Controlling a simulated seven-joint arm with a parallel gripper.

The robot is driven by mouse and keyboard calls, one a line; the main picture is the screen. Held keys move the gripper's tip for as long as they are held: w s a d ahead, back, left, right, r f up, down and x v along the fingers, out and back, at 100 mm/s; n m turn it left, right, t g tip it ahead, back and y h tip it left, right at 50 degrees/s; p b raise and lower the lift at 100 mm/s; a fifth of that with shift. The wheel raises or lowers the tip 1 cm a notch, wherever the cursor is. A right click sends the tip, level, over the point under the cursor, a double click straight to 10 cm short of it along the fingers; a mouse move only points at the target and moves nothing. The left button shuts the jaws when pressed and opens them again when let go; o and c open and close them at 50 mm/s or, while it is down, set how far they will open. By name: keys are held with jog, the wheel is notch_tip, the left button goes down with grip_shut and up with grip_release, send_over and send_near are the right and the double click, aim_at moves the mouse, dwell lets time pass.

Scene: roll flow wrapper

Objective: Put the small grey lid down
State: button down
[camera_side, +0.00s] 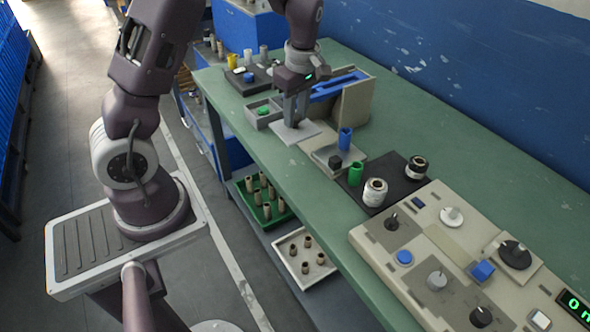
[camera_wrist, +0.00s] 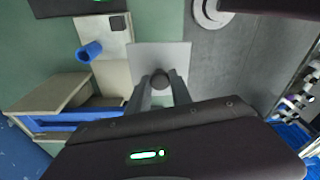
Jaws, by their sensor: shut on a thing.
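The small grey lid is a thin square plate (camera_side: 299,134) under my gripper (camera_side: 291,123) in the side view. In the wrist view the lid (camera_wrist: 160,56) lies just beyond my fingertips (camera_wrist: 160,84). A round dark knob (camera_wrist: 160,79) on it sits between my two fingers, which are shut on it. The lid looks level, and its right edge reaches about the table's edge in the wrist view. I cannot tell whether its underside touches anything.
A grey tray (camera_side: 322,157) with a blue cylinder (camera_side: 345,139) and a black cube (camera_side: 335,162) is close by. A small grey box (camera_side: 257,123) holds a green piece. A beige housing with a blue part (camera_side: 340,86) stands behind. The green table (camera_side: 280,165) has bare room in front.

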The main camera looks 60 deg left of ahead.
notch_tip(320, 180, down, 13)
jog(key=shift+f, duration=0.15)
jog(key=shift+f, duration=0.1)
jog(key=c, duration=1.1)
grip_release()
jog(key=shift+c, duration=0.2)
jog(key=r, duration=0.4)
jog(key=d+r, duration=0.1)
jog(key=r, duration=0.7)
jog(key=shift+w+d, duration=0.15)
jog(key=shift+d, duration=0.1)
jog(key=s+d+r+m+t+h, duration=0.1)
jog(key=s+d+r+m, duration=0.1)
jog(key=d+r+m, duration=0.3)
jog(key=s+d+r+m+t+h, duration=0.1)
jog(key=s+d+r, duration=0.1)
jog(key=r, duration=0.4)
jog(key=s+d+r+m+t, duration=0.2)
jog(key=s+d+r+m, duration=0.1)
jog(key=s+m, duration=0.4)
jog(key=s+d+r+m+t, duration=0.1)
jog(key=s+d+r+m, duration=0.3)
jog(key=s+m, duration=0.3)
jog(key=s, duration=0.3)
jog(key=shift+r+t+y, duration=0.2)
jog(key=shift+t+y, duration=0.1)
jog(key=shift+t, duration=0.1)
